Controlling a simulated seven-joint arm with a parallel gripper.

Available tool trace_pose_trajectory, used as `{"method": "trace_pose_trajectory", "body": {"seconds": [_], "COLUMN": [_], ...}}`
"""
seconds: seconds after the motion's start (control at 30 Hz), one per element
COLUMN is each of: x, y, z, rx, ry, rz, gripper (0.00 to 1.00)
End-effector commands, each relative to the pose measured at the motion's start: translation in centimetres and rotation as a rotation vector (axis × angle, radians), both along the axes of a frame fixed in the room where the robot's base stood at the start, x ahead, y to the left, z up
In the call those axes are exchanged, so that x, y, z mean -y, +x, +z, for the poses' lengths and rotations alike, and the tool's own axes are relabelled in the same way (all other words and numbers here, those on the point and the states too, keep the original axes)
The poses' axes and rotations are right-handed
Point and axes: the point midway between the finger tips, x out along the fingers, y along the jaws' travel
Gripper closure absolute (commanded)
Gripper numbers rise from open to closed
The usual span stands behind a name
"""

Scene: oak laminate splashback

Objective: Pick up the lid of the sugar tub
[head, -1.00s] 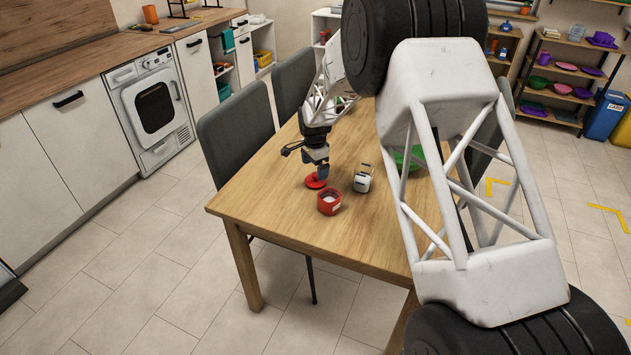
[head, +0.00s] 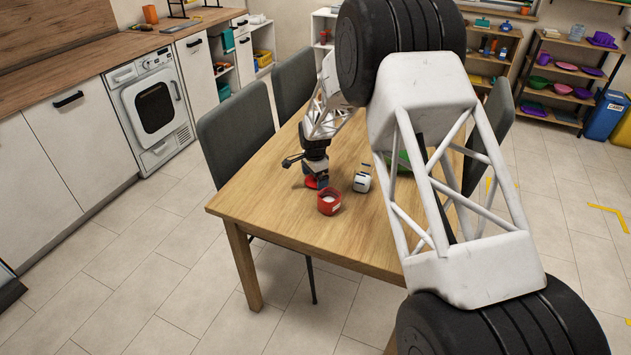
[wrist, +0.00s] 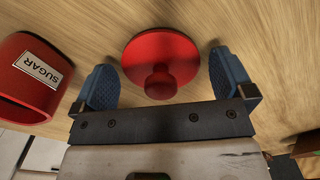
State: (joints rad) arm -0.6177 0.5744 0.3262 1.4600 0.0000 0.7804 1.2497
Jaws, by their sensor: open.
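The red lid (wrist: 165,55) lies on the wooden table with its round knob facing my gripper. In the head view the lid (head: 312,183) is partly hidden by my gripper. My gripper (wrist: 163,82) is open, with one blue finger on each side of the lid and a gap to it on both sides. In the head view my gripper (head: 320,182) is low over the lid.
A small white container (head: 362,182) stands just right of the tub. A green item (head: 398,159) is farther right, partly hidden by my arm. The table's near left part (head: 255,205) is clear. Grey chairs (head: 236,135) stand along the table's left side.

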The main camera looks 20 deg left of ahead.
Motion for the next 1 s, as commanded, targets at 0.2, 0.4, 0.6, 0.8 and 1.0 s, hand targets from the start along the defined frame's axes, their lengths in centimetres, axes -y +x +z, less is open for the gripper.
{"method": "trace_pose_trajectory", "body": {"seconds": [0.2, 0.4, 0.6, 0.8, 1.0], "x": [0.01, 0.01, 0.01, 0.01, 0.0], "y": [-0.01, -0.01, -0.01, -0.01, 0.0], "z": [0.01, 0.02, 0.02, 0.03, 0.05], "rx": [0.0, 0.0, 0.0, 0.0, 0.0], "ry": [0.0, 0.0, 0.0, 0.0, 0.0], "rz": [0.0, 0.0, 0.0, 0.0, 0.0], "gripper": [0.0, 0.0, 0.28, 0.41, 0.41]}}
